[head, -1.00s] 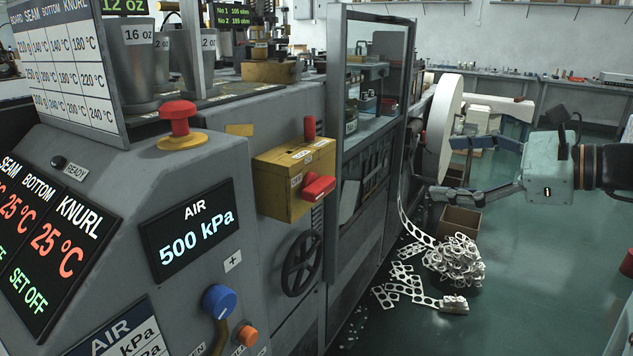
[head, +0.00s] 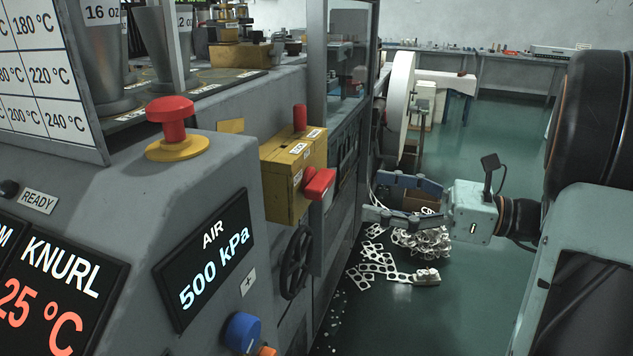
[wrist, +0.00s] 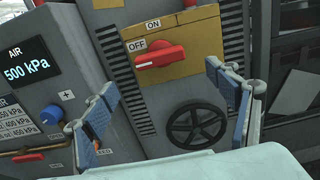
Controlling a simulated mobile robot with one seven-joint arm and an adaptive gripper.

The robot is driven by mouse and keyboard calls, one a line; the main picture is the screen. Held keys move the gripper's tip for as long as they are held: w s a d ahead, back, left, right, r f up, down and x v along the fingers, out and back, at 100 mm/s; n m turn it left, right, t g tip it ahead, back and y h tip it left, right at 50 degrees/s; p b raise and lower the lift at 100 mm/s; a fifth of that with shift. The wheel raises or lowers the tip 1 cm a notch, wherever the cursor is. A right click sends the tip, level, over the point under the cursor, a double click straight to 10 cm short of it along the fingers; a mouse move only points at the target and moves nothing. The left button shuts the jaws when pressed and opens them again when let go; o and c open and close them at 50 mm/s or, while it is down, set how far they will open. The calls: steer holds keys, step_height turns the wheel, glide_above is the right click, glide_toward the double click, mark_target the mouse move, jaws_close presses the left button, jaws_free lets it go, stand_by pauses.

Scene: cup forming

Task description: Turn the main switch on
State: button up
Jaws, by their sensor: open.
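The main switch is a red rotary handle (wrist: 160,55) on a yellow box (wrist: 203,45) on the machine's side. In the wrist view the handle lies roughly level, pointing left by the OFF label (wrist: 136,45); the ON label (wrist: 153,24) is above. The head view also shows the handle (head: 319,183) and box (head: 284,190). My gripper (head: 370,197) is open and empty, to the right of the box in the head view. In the wrist view its spread fingers (wrist: 161,79) stand left and right below the handle, apart from it.
A black handwheel (wrist: 196,123) sits below the switch. A red emergency button (head: 171,118) and the AIR display (head: 206,262), reading 500 kPa, are on the left console. Scrap strip (head: 420,243) lies on the floor. Open green floor (head: 470,310) is at right.

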mark_target(329, 185)
steer(key=b+x, duration=0.1)
steer(key=x, duration=0.9)
steer(key=shift+w+a, duration=0.1)
steer(key=shift+a, duration=0.1)
steer(key=c, duration=1.2)
steer(key=shift+o, duration=0.2)
steer(key=shift+r, duration=0.1)
